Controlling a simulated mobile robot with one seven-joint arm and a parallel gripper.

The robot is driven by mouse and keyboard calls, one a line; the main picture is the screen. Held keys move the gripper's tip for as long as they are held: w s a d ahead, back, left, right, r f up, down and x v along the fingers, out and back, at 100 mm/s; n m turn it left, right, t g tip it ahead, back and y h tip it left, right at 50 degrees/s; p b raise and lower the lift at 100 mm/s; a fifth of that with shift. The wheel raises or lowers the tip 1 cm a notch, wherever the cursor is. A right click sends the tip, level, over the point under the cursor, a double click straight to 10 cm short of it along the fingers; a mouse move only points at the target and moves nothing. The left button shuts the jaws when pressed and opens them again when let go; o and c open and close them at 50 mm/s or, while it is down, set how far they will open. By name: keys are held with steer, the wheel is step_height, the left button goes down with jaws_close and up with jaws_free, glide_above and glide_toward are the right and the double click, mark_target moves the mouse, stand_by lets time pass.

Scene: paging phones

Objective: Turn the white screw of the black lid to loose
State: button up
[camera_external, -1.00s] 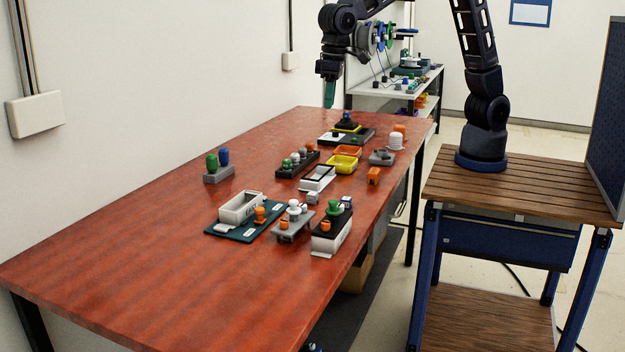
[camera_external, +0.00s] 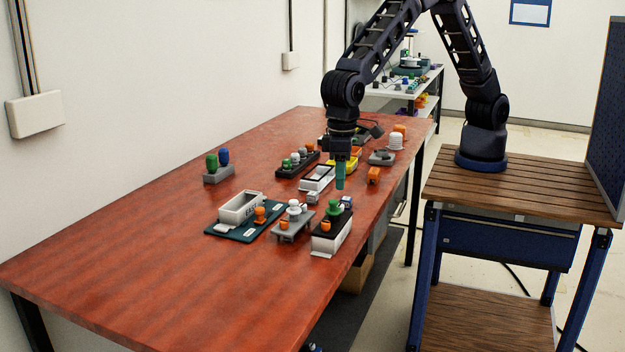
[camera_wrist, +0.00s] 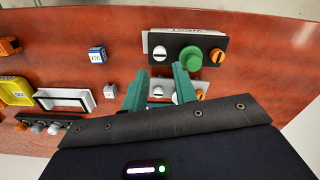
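The black lid (camera_wrist: 204,41) sits on a white box (camera_external: 331,246) at the near right part of the table. In the wrist view it carries a white screw (camera_wrist: 159,54) with a dark slot, a green knob (camera_wrist: 190,58) and an orange screw (camera_wrist: 217,55). I cannot make out the white screw in the external view, where the green knob (camera_external: 334,207) stands on the lid. My gripper (camera_external: 340,187) points down above the table, behind the lid. Its teal fingers (camera_wrist: 160,69) are apart with nothing gripped; in the wrist view the white screw appears just beyond their tips.
A grey stand (camera_external: 292,228) with white and orange knobs is left of the box. A teal board (camera_external: 230,230) with a white bin lies further left. Small cubes (camera_wrist: 97,54) and a white frame (camera_wrist: 66,99) are nearby. The table's front left is clear.

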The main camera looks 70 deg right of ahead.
mark_target(340, 204)
steer(key=shift+f, duration=3.2)
steer(key=shift+c, duration=0.5)
jaws_close()
